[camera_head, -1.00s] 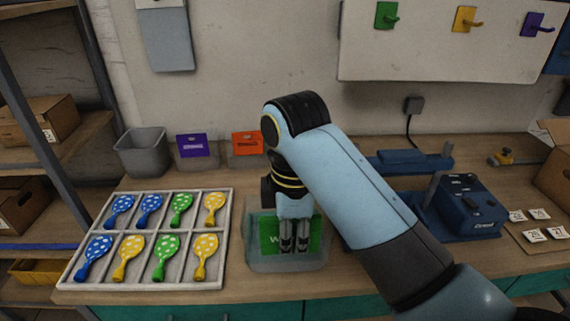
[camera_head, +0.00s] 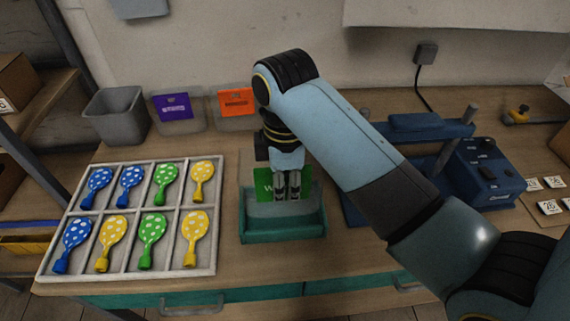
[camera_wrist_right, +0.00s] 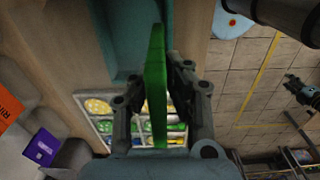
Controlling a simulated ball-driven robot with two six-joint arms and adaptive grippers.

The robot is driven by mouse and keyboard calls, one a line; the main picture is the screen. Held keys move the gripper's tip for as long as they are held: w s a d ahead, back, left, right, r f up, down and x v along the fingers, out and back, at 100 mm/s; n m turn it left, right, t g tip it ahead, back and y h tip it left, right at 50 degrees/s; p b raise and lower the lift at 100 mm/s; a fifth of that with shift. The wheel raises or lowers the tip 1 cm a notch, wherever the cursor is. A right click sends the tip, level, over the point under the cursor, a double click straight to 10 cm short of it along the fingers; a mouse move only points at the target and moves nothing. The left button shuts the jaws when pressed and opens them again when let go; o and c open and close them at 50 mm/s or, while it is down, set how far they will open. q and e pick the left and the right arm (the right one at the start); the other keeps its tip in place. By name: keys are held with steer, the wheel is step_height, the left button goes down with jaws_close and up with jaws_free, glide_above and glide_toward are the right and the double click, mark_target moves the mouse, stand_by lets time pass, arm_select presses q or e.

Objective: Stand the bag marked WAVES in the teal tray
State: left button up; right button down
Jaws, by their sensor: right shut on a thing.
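The clear bag with a green label (camera_head: 263,182) is held upright by my right gripper (camera_head: 287,192). Only the first letter of its label, a W, is readable; the fingers cover the rest. The teal tray (camera_head: 283,238) stands on the bench, and the bag's lower part appears to be inside it, behind the front wall. I cannot tell whether the bag's bottom touches the tray floor. In the right wrist view, the fingers are shut on the bag's green label (camera_wrist_right: 157,85), seen edge-on, with the teal tray (camera_wrist_right: 122,30) beyond. My left gripper is out of view.
A blue press (camera_head: 485,175) is on the right.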

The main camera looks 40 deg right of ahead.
mark_target(285, 206)
steer(key=shift+f, duration=2.95)
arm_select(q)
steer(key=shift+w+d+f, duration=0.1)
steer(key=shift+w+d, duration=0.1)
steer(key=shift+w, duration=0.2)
arm_select(e)
steer(key=shift+f, duration=0.2)
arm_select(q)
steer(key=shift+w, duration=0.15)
arm_select(e)
steer(key=c, duration=1.3)
jaws_free()
steer(key=shift+o, duration=0.2)
